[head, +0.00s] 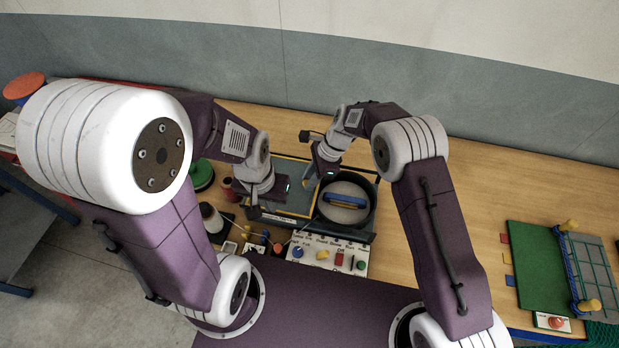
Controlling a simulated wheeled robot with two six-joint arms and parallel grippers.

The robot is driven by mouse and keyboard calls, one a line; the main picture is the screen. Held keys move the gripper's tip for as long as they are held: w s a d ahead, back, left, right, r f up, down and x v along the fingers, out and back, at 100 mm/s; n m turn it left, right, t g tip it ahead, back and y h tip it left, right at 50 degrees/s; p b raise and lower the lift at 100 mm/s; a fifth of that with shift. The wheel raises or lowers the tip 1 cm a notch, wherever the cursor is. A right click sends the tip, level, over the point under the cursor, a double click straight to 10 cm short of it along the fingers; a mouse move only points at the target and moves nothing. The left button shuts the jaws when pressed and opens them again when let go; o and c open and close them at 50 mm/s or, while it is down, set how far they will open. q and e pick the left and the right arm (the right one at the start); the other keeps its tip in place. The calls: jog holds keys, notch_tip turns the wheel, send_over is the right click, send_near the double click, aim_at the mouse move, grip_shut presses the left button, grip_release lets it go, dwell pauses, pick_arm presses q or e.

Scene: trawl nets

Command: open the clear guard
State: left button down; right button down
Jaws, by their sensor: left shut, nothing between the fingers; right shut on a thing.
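A bench machine carries a dark round pot (364,218) with a pale inside and a blue-and-orange handle (346,201) across it. Left of the pot is a rectangular frame (300,217) with a yellowish middle; I cannot tell whether it is the clear guard, whose pane is hard to make out. My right gripper (309,182) reaches down from above at the pot's left edge. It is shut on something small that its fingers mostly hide. My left gripper (284,190) is shut and empty over the frame's left part, just left of the right one.
A white control panel (318,257) with knobs and buttons stands in front of the pot. Left are spools (211,217) and a green round thing (203,174). A green board (537,262) with a netting frame (594,265) lies at right. The bench between is clear.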

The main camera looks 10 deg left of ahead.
jog(key=c, duration=1.2)
grip_release()
jog(key=shift+c, duration=0.2)
jog(key=shift+o, duration=0.4)
jog(key=shift+a, duration=0.25)
jog(key=shift+d+r, duration=0.1)
jog(key=b+v, duration=0.2)
jog(key=v, duration=0.7)
jog(key=shift+s, duration=0.1)
